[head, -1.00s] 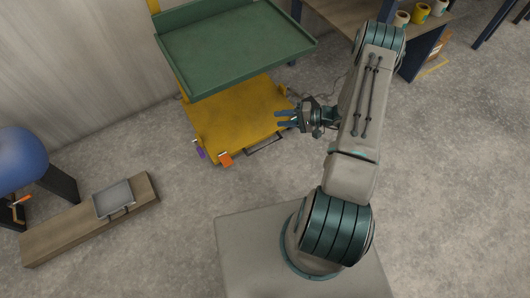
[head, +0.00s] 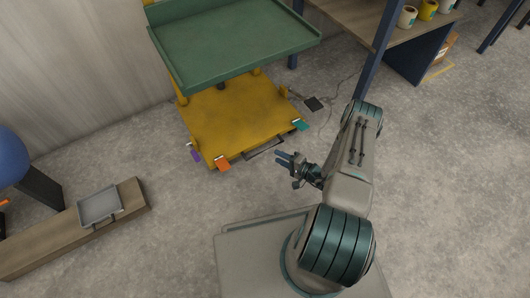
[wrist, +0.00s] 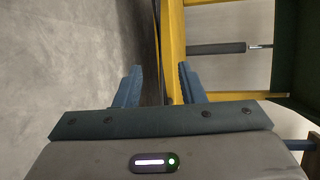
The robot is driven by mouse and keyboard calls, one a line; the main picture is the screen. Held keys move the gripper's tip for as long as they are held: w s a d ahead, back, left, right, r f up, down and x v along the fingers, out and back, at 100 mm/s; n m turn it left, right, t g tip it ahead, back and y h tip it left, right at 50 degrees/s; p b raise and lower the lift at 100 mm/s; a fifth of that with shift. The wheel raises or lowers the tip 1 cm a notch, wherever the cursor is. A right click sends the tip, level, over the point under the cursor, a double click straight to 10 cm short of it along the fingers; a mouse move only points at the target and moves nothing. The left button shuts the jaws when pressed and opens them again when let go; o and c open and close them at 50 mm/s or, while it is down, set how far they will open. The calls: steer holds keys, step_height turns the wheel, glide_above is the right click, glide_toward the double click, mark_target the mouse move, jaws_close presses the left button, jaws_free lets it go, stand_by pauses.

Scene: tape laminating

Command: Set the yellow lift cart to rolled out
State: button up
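The yellow lift cart (head: 235,120) stands near the wall in the head view, with a green tray top (head: 235,42) above its yellow base. A dark handle bar (head: 264,149) runs along the base's front edge. Orange (head: 222,164), purple (head: 196,155) and teal (head: 300,125) pieces sit at its lower corners. My gripper (head: 279,157) is just in front of this edge, close to the handle; I cannot tell the exact gap. In the wrist view my gripper (wrist: 159,78) has its fingers apart with nothing held. Yellow cart bars and a dark cylindrical grip (wrist: 216,48) show beyond the right finger.
A small dark box (head: 313,103) and cable lie on the floor beside the cart. A low wooden plank (head: 75,232) with a grey tray (head: 99,206) lies left. Floor before the cart is clear.

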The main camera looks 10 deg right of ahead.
mark_target(265, 150)
steer(key=b+x, duration=0.2)
steer(key=x, duration=0.4)
steer(key=shift+w+a+f, duration=0.2)
steer(key=shift+b+x, duration=0.35)
steer(key=shift+x, duration=0.5)
steer(key=shift+r, duration=0.15)
jaws_close()
